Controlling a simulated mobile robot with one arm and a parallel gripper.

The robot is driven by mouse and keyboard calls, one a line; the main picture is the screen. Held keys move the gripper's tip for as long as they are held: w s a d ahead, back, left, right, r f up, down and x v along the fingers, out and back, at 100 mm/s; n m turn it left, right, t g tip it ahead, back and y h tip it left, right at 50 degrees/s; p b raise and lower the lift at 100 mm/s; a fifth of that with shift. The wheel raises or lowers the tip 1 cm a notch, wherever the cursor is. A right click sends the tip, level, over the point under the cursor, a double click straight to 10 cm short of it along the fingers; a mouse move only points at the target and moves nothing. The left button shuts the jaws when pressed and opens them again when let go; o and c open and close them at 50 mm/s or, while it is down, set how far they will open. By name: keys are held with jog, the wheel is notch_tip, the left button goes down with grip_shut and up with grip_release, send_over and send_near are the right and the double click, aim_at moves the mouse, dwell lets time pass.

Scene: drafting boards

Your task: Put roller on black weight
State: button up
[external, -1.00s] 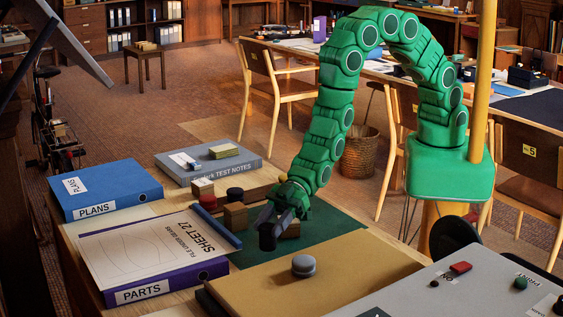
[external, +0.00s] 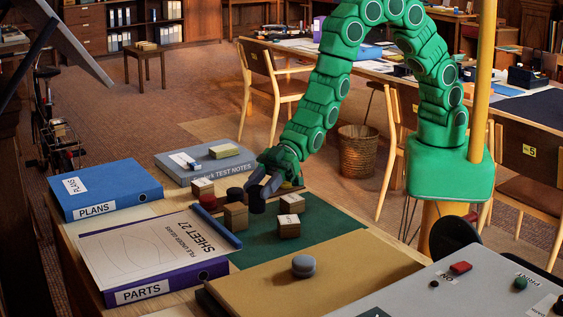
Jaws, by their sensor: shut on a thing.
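My gripper (external: 265,193) is at the back left of the green mat, its dark fingers pointing down and left. It is shut on a small dark piece (external: 257,205), which I take as the roller; fingers and piece blend together, so its shape is unclear. A dark round piece, which I take as the black weight (external: 235,194), shows just left of the gripper, at the top of a wooden block (external: 236,217). In the picture the gripper is close beside it; whether they touch I cannot tell.
A red round piece (external: 208,202) and a labelled block (external: 203,187) are left of the gripper. A grey round weight (external: 303,266) lies on the tan board. The green mat (external: 330,228) is clear at right.

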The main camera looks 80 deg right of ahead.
jog(key=shift+m+t+h, duration=0.3)
jog(key=shift+m+t, duration=0.2)
jog(key=shift+t, duration=0.1)
jog(key=w+d, duration=0.2)
jog(key=d, duration=0.1)
jog(key=w+d, duration=0.2)
jog(key=d, duration=0.2)
jog(key=w+d, duration=0.3)
jog(key=shift+d+r, duration=0.25)
jog(key=shift+r, duration=0.1)
jog(key=m+t, duration=0.1)
send_over(239, 188)
jog(key=shift+h, duration=0.4)
jog(key=shift+a+f, duration=0.1)
jog(key=shift+f, duration=3.4)
jog(key=o, duration=1.1)
jog(key=shift+f, duration=0.1)
